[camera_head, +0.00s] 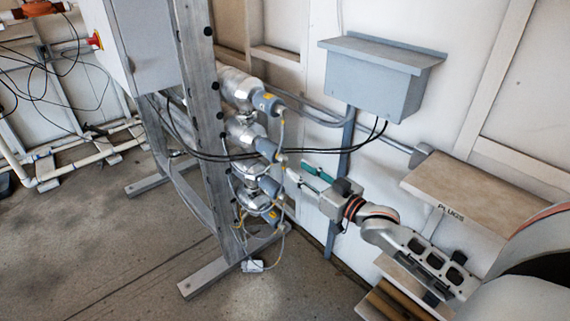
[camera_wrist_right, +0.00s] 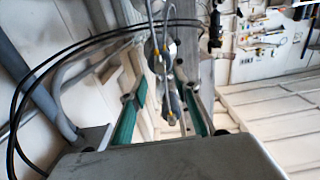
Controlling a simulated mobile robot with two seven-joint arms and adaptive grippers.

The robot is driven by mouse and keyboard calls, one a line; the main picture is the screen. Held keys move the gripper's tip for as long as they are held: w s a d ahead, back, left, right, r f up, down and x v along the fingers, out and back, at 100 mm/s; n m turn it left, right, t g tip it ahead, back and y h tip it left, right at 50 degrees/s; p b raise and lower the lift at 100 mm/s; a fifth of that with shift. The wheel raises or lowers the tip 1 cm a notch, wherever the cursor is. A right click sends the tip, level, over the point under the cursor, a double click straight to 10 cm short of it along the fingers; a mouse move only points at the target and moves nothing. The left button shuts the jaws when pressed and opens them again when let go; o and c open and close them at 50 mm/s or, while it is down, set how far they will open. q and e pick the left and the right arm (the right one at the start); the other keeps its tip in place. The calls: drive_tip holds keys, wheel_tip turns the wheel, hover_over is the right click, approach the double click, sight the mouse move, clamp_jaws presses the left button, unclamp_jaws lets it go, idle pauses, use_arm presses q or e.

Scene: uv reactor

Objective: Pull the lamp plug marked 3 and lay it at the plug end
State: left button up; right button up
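Several lamp ends with blue-grey plugs sit in a column on the metal frame: the top plug (camera_head: 266,102), a second plug (camera_head: 266,148), a third down (camera_head: 270,187) and the lowest (camera_head: 270,214). Grey cables hang from them. Their number marks are too small to read, so I cannot tell which is 3. My right gripper (camera_head: 298,172), with teal finger pads, is just right of the middle plugs. In the right wrist view the gripper (camera_wrist_right: 160,97) is open, with a cable and plug beyond and between its fingers. My left gripper is not in view.
A wooden shelf (camera_head: 470,196) marked PLUGS is on the right. A grey wall box (camera_head: 375,80) hangs above my right gripper. Black cables (camera_head: 225,157) cross in front of the frame just above the gripper. The floor in front of the frame is mostly clear.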

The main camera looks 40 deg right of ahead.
sight(285, 160)
drive_tip(key=w, duration=0.4)
drive_tip(key=shift+a+r, duration=0.1)
drive_tip(key=shift+r, duration=0.05)
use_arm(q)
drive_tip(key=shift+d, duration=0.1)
use_arm(e)
drive_tip(key=shift+w+a, duration=0.15)
drive_tip(key=shift+w, duration=1.15)
drive_tip(key=shift+c, duration=0.5)
clamp_jaws()
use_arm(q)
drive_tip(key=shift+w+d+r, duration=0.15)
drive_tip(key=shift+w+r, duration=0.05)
use_arm(e)
drive_tip(key=shift+s, duration=0.15)
